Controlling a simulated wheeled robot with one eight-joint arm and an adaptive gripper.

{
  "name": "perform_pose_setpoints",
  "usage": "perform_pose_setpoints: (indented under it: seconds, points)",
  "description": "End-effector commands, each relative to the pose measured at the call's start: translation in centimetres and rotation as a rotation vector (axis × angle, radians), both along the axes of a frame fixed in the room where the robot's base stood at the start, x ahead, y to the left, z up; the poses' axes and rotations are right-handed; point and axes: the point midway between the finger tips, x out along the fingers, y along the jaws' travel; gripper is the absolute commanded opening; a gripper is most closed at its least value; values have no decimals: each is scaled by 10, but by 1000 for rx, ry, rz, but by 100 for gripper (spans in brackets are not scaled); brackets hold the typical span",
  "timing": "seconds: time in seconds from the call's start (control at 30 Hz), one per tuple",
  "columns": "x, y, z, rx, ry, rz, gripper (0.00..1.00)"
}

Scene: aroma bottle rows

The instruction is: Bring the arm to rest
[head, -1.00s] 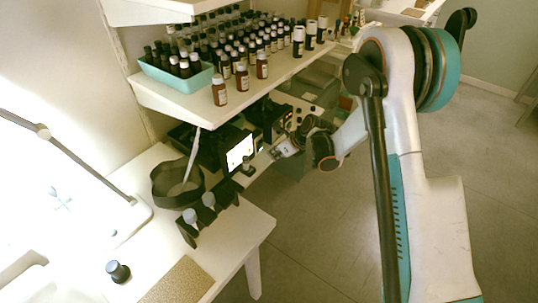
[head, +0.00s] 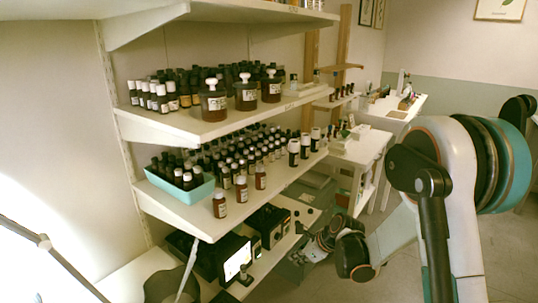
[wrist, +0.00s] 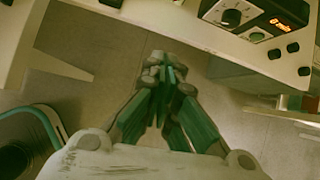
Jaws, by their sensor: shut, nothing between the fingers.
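My gripper (wrist: 163,78) shows in the wrist view with its green-sided fingers closed together. Nothing is between them. It hangs over bare floor, with a white table edge to the left and an instrument to the upper right. In the head view my wrist (head: 345,248) is at the lower middle right, in front of the bench below the shelves. The fingertips are hard to make out there. My arm runs from the right edge, bent at the elbow.
A shelf (head: 205,222) holds rows of dark bottles and a teal tray (head: 183,193). A higher shelf (head: 190,127) carries more bottles and large brown jars. Black instruments with a lit screen (head: 237,258) stand below. The floor (wrist: 120,60) under my gripper is clear.

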Motion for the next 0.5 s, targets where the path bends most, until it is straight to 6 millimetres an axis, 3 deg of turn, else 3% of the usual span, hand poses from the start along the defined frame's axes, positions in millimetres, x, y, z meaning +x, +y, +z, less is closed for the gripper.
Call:
perform_pose_setpoints:
  seconds: [0.2,0.5]
  points:
    - [-27,-12,66,-174,-138,208,0]
    - [-80,-30,142,-436,-314,526,0]
